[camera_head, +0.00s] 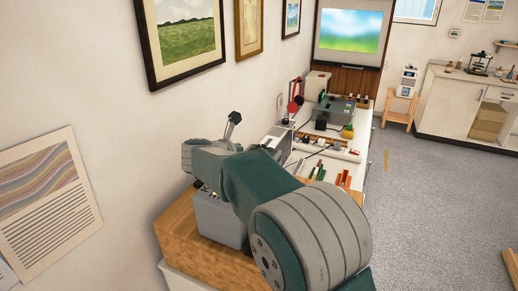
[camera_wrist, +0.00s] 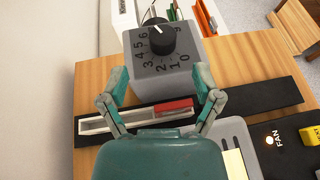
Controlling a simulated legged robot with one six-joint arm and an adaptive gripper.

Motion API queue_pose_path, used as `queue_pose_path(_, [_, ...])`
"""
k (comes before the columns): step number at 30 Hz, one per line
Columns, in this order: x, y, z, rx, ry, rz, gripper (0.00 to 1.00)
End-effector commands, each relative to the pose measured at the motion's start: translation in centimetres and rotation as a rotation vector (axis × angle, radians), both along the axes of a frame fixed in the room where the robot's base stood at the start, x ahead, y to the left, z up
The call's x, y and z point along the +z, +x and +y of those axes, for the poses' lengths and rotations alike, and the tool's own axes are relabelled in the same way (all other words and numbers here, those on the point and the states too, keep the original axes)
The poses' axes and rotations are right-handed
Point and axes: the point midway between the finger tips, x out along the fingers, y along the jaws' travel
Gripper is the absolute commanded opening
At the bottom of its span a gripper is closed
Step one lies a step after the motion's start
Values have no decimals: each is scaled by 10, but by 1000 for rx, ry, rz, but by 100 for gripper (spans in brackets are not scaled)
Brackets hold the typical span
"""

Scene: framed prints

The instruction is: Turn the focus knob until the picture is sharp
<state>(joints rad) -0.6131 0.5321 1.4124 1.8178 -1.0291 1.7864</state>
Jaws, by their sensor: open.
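In the head view the screen (camera_head: 348,30) on the far wall shows a blurred picture of green below and blue above. My arm hides much of the near bench there.
A red slider (camera_wrist: 173,107) sits in a white-edged slot between the fingers. A yellow switch (camera_wrist: 310,135) stands by a FAN label. Red and green sticks lie beyond the box. A grey device (camera_head: 333,112) stands on the far bench. The floor (camera_head: 430,210) at right is clear.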

Motion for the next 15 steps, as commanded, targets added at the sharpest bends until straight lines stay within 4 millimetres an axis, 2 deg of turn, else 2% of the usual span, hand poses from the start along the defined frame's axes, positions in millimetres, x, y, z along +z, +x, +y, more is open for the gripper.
queue_pose_path(3, [-10, 19, -12, -3, -1, 1, 82])
queue_pose_path(9, [-21, 44, -26, 0, -1, 0, 82])
queue_pose_path(15, [-25, 54, -30, 2, -2, 0, 82])
